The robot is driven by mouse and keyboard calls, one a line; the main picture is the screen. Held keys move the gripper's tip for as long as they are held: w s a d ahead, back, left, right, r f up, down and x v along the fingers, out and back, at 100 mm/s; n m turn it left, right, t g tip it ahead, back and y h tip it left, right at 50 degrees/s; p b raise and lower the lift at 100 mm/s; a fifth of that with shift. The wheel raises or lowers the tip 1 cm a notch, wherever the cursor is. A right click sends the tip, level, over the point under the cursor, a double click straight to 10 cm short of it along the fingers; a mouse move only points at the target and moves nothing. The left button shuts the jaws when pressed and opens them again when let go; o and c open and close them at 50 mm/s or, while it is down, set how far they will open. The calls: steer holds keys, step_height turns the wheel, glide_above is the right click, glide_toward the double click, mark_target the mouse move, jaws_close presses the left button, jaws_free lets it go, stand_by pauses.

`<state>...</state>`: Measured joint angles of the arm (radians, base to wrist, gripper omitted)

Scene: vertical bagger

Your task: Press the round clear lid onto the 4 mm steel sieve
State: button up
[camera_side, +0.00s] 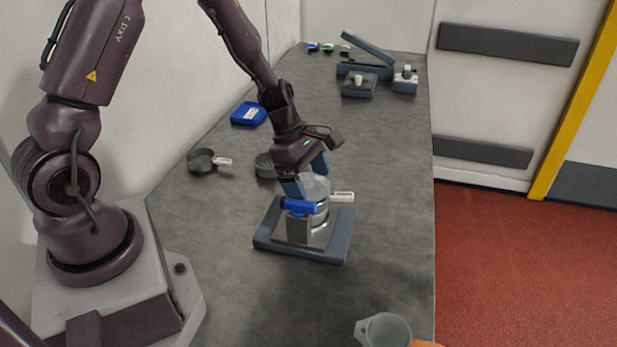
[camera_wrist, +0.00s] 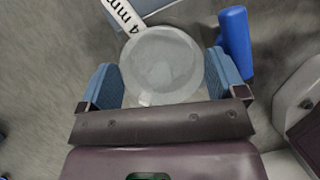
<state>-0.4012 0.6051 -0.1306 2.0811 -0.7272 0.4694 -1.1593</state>
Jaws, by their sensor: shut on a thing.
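The round clear lid (camera_wrist: 160,62) is between the blue fingers of my gripper (camera_wrist: 162,85) in the wrist view. In the side view my gripper (camera_side: 307,180) points down and is shut on the lid (camera_side: 315,186). The steel sieve (camera_side: 321,214) is directly below, in a metal holder on a blue-grey base (camera_side: 338,245). A white tag reading "4 mm" (camera_wrist: 122,16) sticks out from beside the lid and also shows in the side view (camera_side: 342,197). I cannot tell whether the lid touches the sieve's rim; the lid hides the sieve from above.
A blue handle (camera_side: 299,205) sits on the holder, close to the fingers; it also shows in the wrist view (camera_wrist: 235,42). A tagged pan (camera_side: 202,160), another sieve (camera_side: 265,165) and a blue box (camera_side: 248,113) stand behind left. A clear cup (camera_side: 385,331) is at the front edge.

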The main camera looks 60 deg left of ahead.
steer(key=shift+f, duration=0.6)
stand_by(1.0)
steer(key=o, duration=0.6)
steer(key=shift+o, duration=0.2)
steer(key=shift+s+r, duration=0.1)
steer(key=shift+v, duration=3.4)
steer(key=shift+a, duration=0.1)
steer(key=v, duration=1.3)
